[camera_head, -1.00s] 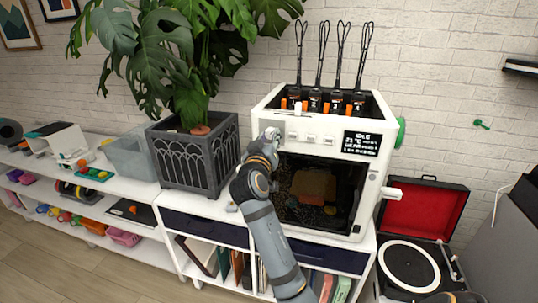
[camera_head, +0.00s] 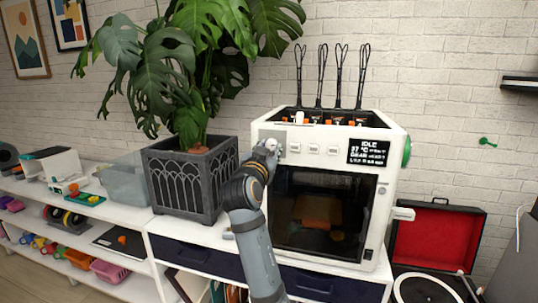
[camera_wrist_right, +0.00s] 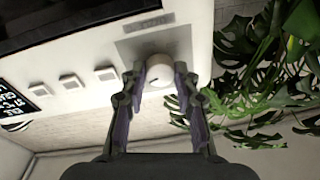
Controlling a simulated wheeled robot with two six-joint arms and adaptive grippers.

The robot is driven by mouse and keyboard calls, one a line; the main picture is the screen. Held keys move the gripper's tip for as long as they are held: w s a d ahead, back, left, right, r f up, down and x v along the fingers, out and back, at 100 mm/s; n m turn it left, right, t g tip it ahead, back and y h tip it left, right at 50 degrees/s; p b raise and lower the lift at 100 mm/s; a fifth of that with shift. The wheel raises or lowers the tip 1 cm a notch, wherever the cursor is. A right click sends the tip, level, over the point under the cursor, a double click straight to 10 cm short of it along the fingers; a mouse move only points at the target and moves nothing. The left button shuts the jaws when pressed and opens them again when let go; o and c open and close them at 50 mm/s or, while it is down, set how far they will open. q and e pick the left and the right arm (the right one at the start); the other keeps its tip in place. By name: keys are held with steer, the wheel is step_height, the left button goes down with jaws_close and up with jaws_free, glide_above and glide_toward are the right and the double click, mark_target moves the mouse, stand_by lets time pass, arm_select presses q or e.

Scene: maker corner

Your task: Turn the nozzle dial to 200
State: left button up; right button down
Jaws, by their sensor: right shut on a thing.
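The white 3D printer (camera_head: 395,130) stands on the shelf unit, with a dark display (camera_head: 368,152) at its upper right front. The display reads IDLE with small lines below, one seeming to show 37 °C. My right gripper (camera_head: 272,147) is at the printer's upper left front and mostly hides the dial there. In the right wrist view, the round white dial (camera_wrist_right: 159,70) with a dark mark sits between the two fingers of my right gripper (camera_wrist_right: 160,82), which are shut on it. A small label lies beside the dial, too blurred to read. My left gripper is not in view.
A large potted plant (camera_head: 188,172) stands close to the left of my right arm. White buttons (camera_head: 313,149) line the printer front beside the dial. The printer's dark door (camera_head: 320,215) is below. An open red-lined record player (camera_head: 435,240) is at right.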

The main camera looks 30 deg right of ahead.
stand_by(0.4)
steer(key=c, duration=1)
jaws_free()
steer(key=shift+f, duration=0.1)
step_height(320, 180, up, 10)
